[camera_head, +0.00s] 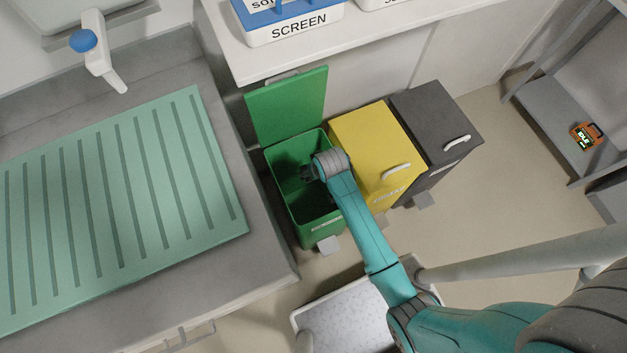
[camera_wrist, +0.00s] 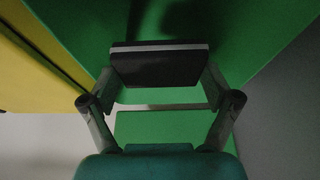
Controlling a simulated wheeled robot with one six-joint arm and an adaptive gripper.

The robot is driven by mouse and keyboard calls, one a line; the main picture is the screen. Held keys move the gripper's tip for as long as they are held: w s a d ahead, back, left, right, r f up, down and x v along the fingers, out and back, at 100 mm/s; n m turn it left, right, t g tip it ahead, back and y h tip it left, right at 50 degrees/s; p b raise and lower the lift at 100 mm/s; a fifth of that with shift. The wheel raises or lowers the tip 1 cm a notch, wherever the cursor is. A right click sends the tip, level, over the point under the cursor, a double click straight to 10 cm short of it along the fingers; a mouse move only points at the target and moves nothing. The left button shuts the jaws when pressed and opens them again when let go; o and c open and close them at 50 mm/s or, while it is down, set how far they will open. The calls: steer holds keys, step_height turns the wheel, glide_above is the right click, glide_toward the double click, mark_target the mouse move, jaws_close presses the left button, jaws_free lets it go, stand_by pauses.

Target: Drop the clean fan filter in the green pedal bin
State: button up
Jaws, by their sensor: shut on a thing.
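The green pedal bin (camera_head: 303,222) stands on the floor with its lid (camera_head: 290,106) raised and its inside open. My gripper (camera_head: 308,173) is over or just inside the bin's mouth, pointing down. In the wrist view my gripper (camera_wrist: 158,80) is shut on a flat dark block with a pale edge, which I take for the fan filter (camera_wrist: 158,68). Green bin walls (camera_wrist: 240,25) surround it in that view. The filter is hidden or too dark to make out in the head view, and I cannot tell whether it is clean.
A yellow bin (camera_head: 360,140) and a dark grey bin (camera_head: 430,115), both with lids down, stand right of the green one. A counter with a green ribbed mat (camera_head: 120,200) is at left. A shelf above holds a blue-and-white box marked SCREEN (camera_head: 295,28).

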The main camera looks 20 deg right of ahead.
steer(key=o, duration=0.7)
steer(key=shift+r, duration=0.1)
steer(key=v, duration=1.1)
steer(key=shift+s+r, duration=0.15)
steer(key=shift+r, duration=0.25)
steer(key=shift+s, duration=0.1)
